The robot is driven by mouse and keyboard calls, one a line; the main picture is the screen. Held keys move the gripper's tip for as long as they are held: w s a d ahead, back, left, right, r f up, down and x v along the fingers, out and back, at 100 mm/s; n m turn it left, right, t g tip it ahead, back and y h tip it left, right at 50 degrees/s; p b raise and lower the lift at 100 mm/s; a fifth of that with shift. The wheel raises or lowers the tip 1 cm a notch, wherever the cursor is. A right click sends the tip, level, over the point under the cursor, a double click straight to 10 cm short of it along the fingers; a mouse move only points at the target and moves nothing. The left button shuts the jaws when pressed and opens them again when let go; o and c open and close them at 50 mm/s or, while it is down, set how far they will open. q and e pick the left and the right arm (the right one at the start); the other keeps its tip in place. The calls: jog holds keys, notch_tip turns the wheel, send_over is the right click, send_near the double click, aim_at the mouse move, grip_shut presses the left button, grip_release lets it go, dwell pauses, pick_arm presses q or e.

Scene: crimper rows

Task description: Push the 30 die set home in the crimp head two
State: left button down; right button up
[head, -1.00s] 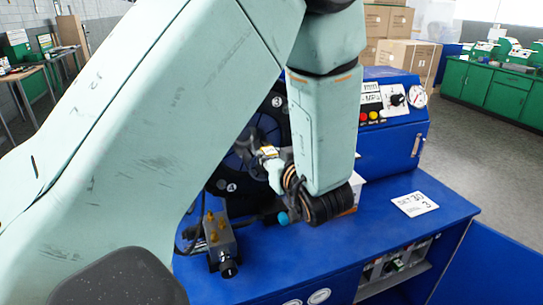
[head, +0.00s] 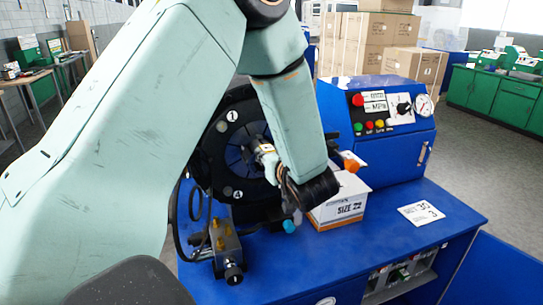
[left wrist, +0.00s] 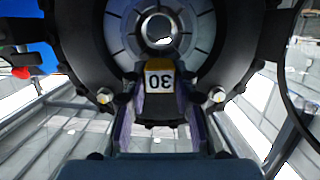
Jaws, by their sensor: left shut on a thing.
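The crimp head is a large black ring with grey inner segments; its rim (head: 212,140) carries tags 1 and 4 in the head view. My left arm hides its right side. In the left wrist view the ring (left wrist: 75,55) surrounds a grey centre with a round hole. My left gripper (head: 266,150) is in front of the ring's opening. In the left wrist view its fingers (left wrist: 160,105) are shut on a dark die with a yellow top and a white 30 label, the 30 die set (left wrist: 159,82). Whether it is fully seated cannot be told. My right gripper is not in view.
A white and orange box (head: 341,207) marked SIZE stands on the blue bench (head: 370,245). A card (head: 421,214) lies to its right. A blue control panel (head: 385,145) stands behind. A metal valve block (head: 226,248) sits below the ring. The bench's front right is clear.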

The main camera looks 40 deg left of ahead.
pick_arm(q)
jog(key=shift+w+a+r, duration=0.1)
jog(key=shift+w+r, duration=0.1)
jog(key=shift+w, duration=0.05)
jog(key=shift+s+r, duration=0.15)
dwell(0.4)
dwell(0.4)
jog(key=shift+p, duration=0.45)
dwell(0.5)
dwell(0.7)
jog(key=shift+w+a+p, duration=0.35)
jog(key=shift+w+a, duration=0.05)
jog(key=shift+a, duration=0.1)
dwell(0.4)
jog(key=shift+s+d, duration=0.2)
jog(key=shift+d, duration=0.2)
